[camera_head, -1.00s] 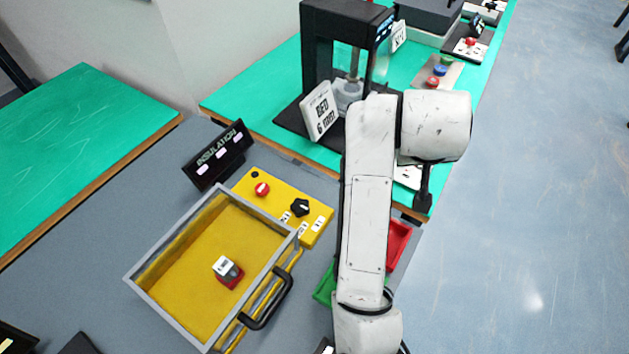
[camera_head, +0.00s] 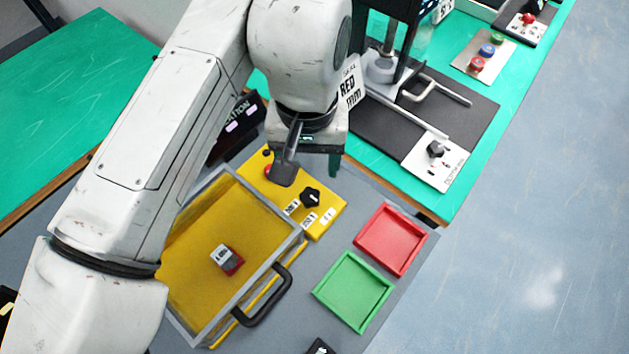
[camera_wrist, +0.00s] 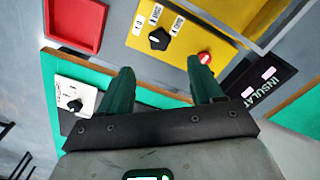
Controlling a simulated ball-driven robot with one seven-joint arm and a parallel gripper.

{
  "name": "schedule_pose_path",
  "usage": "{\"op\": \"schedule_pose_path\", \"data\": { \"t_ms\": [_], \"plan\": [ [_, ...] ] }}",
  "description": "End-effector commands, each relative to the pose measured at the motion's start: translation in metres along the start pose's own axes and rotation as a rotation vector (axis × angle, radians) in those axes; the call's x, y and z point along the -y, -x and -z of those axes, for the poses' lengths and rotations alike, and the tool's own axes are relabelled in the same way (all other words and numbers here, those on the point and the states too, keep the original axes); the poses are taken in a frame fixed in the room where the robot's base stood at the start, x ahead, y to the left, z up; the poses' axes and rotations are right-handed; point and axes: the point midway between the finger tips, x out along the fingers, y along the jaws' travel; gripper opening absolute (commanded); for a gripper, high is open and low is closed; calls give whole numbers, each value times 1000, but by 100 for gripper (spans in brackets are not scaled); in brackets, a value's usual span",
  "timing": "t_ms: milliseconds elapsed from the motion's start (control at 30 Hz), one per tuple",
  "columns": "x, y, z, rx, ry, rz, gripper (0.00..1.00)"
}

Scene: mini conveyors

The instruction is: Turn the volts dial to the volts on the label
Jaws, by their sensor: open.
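The volts dial, a black knob (camera_head: 311,196), sits on the yellow panel (camera_head: 333,211) of the insulation tester, with white number tags beside it. It also shows in the wrist view (camera_wrist: 159,39). A red button (camera_wrist: 204,58) is on the same panel. A red block with a white label (camera_head: 227,259) lies in the yellow tray (camera_head: 205,215); the label's text is too small to read surely. My gripper (camera_head: 310,175) is open and empty above the panel's back edge, apart from the dial. In the wrist view its two fingers (camera_wrist: 164,80) stand wide apart below the dial.
The tray's black handle (camera_head: 265,298) stands out at its front right. A red bin (camera_head: 390,240) and a green bin (camera_head: 353,291) lie right of the panel. The black INSULATION sign (camera_head: 236,125) is behind, partly hidden by my arm. A press (camera_head: 405,75) stands on the green table.

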Motion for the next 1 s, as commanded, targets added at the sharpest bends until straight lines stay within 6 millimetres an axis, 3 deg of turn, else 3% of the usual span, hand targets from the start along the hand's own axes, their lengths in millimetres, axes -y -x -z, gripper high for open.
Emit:
{"op": "schedule_pose_path", "data": {
  "t_ms": [500, 700, 1000],
  "plan": [
    [-1, -84, 0, 0, -1, -1, 66],
    [-2, -98, 1, -1, -2, -1, 66],
    [-2, -100, 1, -1, -2, -1, 66]
  ]
}}
